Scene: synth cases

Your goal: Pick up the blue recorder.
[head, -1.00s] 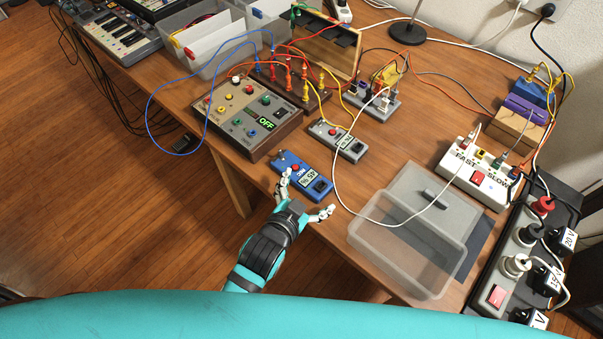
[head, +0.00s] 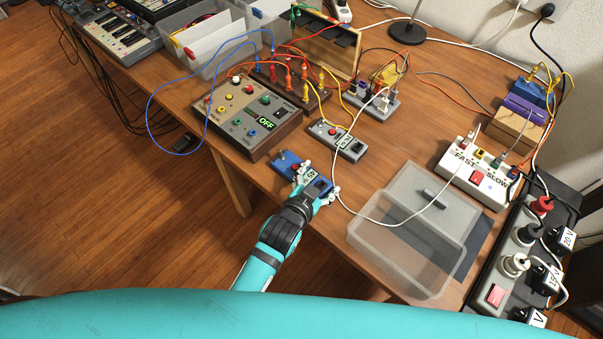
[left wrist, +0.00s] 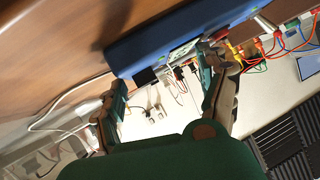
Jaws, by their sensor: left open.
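The blue recorder (head: 284,162) lies on the wooden table near its front edge, with a small display and a dark end. My left gripper (head: 317,182) is open at its near part. One finger is by the display and the other by the far right end, hiding some of the recorder. In the left wrist view the recorder's blue side (left wrist: 150,45) crosses the top, just beyond my open left fingers (left wrist: 162,75). I cannot tell whether the fingers touch it. My right gripper is not in view.
A similar grey device (head: 338,140) lies just behind the recorder. A control box (head: 240,118) reading OFF stands to the left. A power strip (head: 478,172) is farther right.

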